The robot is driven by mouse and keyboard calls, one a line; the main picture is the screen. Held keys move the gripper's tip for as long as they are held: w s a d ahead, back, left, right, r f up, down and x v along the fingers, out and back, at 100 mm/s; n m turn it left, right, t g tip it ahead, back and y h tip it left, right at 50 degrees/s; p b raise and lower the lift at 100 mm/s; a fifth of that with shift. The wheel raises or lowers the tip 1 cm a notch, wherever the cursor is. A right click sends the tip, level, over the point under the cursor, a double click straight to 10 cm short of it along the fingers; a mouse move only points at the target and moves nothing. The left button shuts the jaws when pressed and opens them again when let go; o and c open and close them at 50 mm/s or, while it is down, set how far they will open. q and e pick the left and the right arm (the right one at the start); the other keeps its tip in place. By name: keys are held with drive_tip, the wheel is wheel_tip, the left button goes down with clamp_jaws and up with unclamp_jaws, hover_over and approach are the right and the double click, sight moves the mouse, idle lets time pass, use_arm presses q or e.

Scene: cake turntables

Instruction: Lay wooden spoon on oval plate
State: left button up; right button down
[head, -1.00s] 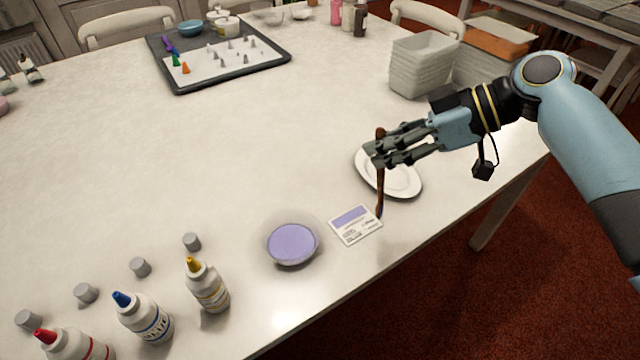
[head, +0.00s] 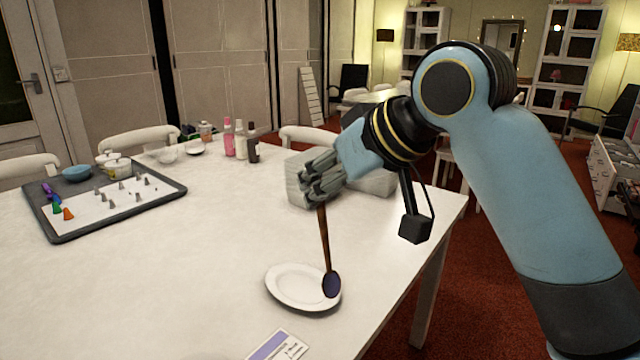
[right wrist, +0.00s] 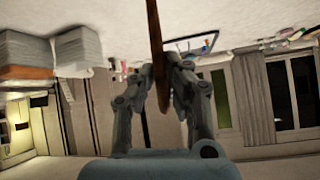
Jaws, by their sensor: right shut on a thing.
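The wooden spoon (head: 325,245) hangs nearly upright from my right gripper (head: 318,190), its dark bowl end (head: 332,284) down. In the head view the bowl end overlaps the right part of the white oval plate (head: 290,285); I cannot tell whether it touches. The plate lies empty on the table near its right front edge. My right gripper is shut on the spoon's upper handle, above the table. In the right wrist view the brown handle (right wrist: 156,60) runs between the two fingers (right wrist: 160,95). My left gripper is out of view.
A printed card (head: 278,346) lies in front of the plate. Stacked pale containers (head: 372,182) stand behind the gripper. A dark tray (head: 178,190) with piping tips is at the back left, and bottles (head: 240,142) stand at the back. The table's left middle is clear.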

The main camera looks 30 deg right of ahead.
drive_tip(key=w+d+f+m+g+h+p, duration=0.6)
drive_tip(key=w+f+m, duration=0.25)
drive_tip(key=m, duration=0.65)
drive_tip(key=s+d+f+m+y+p, duration=0.1)
drive_tip(key=f+m+p, duration=0.1)
drive_tip(key=f+m, duration=0.2)
drive_tip(key=s+d+f+m+y+p, duration=0.1)
drive_tip(key=f+m+p, duration=0.1)
drive_tip(key=f+m, duration=0.3)
drive_tip(key=s+d+f+m+t+y+p, duration=0.1)
drive_tip(key=f+m+p, duration=0.1)
drive_tip(key=f+m, duration=0.2)
drive_tip(key=shift+s+d+f+m, duration=0.1)
drive_tip(key=shift+s+f+m, duration=0.05)
drive_tip(key=shift+m, duration=0.55)
drive_tip(key=shift+s+f+m, duration=0.1)
drive_tip(key=shift+f+m, duration=0.05)
drive_tip(key=shift+m, duration=0.55)
wheel_tip(320, 180, down, 4)
drive_tip(key=b, duration=0.4)
drive_tip(key=shift+f+b, duration=0.3)
drive_tip(key=shift+b, duration=0.1)
drive_tip(key=shift+f, duration=0.3)
drive_tip(key=c, duration=1.3)
unclamp_jaws()
